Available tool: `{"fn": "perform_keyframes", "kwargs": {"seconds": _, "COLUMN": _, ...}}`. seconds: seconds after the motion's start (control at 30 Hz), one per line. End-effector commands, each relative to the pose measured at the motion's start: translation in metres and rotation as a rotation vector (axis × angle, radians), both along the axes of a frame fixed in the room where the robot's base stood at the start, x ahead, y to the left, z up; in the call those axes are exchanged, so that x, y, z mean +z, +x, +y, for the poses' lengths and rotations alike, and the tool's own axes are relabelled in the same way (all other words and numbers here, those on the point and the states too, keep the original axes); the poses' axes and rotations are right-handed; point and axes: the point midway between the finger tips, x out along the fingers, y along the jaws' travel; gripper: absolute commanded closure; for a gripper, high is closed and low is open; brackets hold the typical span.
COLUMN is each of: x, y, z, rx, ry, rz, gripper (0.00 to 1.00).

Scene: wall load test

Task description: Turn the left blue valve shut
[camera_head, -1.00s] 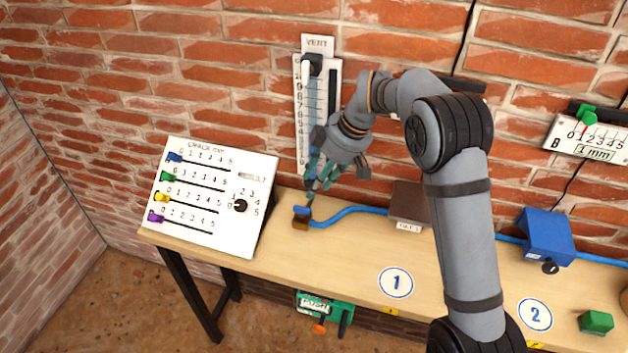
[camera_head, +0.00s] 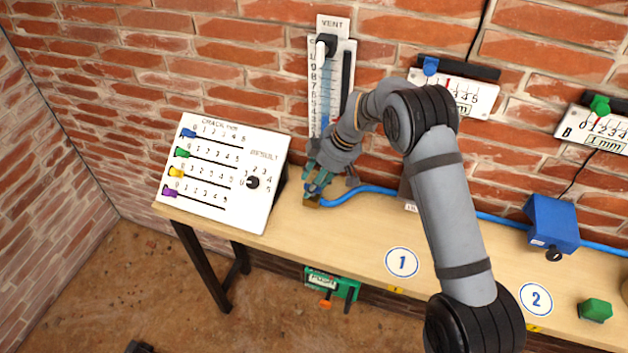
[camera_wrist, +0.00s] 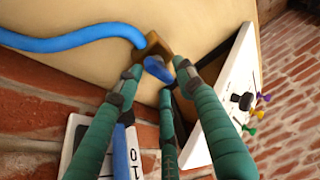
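The left blue valve is a small blue handle (camera_wrist: 158,69) on a brass-brown block (camera_wrist: 154,45), at the end of a blue hose on the bench. In the head view the block (camera_head: 312,202) shows just below my fingertips, and the handle is hidden behind them. My gripper (camera_head: 315,186) points down at the valve at the bench's left part. In the wrist view its green fingers (camera_wrist: 157,77) are spread, with the handle between their tips. The right fingertip is very close to the handle; I cannot tell whether it touches.
A white crack board (camera_head: 222,210) with coloured sliders stands close left of the valve. The vent gauge (camera_head: 330,90) is on the brick wall behind. The blue hose (camera_head: 370,189) runs right along the bench (camera_head: 345,240). A blue box (camera_head: 552,222) stands further right.

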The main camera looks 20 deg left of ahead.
Motion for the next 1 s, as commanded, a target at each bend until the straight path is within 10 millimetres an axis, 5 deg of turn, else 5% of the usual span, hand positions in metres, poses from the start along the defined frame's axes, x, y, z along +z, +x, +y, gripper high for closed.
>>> {"fn": "perform_keyframes", "kwargs": {"seconds": 0.7, "x": 0.0005, "y": -0.0001, "z": -0.0001, "rx": 0.000, "ry": 0.000, "rz": 0.000, "gripper": 0.99}}
{"fn": "perform_keyframes", "kwargs": {"seconds": 1.0, "x": 0.0001, "y": -0.0001, "z": 0.0000, "rx": -0.005, "ry": 0.000, "rz": 0.000, "gripper": 1.00}}
